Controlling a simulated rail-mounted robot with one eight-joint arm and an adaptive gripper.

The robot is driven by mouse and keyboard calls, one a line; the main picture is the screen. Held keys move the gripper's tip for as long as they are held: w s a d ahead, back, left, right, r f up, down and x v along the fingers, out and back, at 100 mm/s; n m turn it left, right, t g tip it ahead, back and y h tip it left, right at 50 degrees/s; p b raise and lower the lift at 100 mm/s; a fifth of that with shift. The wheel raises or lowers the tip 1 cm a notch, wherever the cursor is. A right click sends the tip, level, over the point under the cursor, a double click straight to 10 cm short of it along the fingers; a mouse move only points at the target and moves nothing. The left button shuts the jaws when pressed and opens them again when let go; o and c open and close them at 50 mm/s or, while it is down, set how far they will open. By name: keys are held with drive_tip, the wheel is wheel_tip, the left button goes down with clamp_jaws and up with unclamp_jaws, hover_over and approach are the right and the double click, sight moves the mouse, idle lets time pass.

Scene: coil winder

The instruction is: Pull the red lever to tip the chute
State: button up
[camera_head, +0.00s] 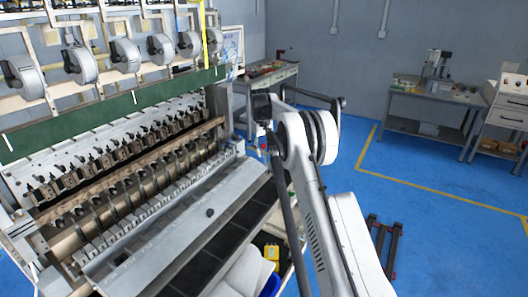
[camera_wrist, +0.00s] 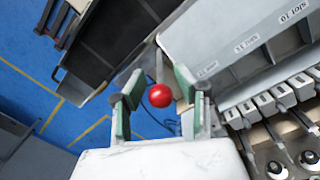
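The red lever's round knob (camera_wrist: 160,95) shows in the wrist view between the two green-padded fingers of my gripper (camera_wrist: 157,82). The fingers are apart, with a gap on either side of the knob, so my gripper is open. I cannot tell how deep the knob sits between them. A small red spot of the knob (camera_head: 263,147) also shows in the head view, beside my arm. The chute, a long dark tray (camera_head: 215,250), runs along the front of the machine. It also shows at the upper left of the wrist view (camera_wrist: 118,38).
The coil winder (camera_head: 130,180) fills the left, with a grey panel (camera_wrist: 225,45) marked by slot labels. A yellow item (camera_head: 271,253) and a pale bin are below the chute. Workbenches (camera_head: 430,105) stand at the back. The blue floor on the right is mostly clear.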

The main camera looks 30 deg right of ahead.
drive_tip(key=shift+f, duration=0.5)
clamp_jaws()
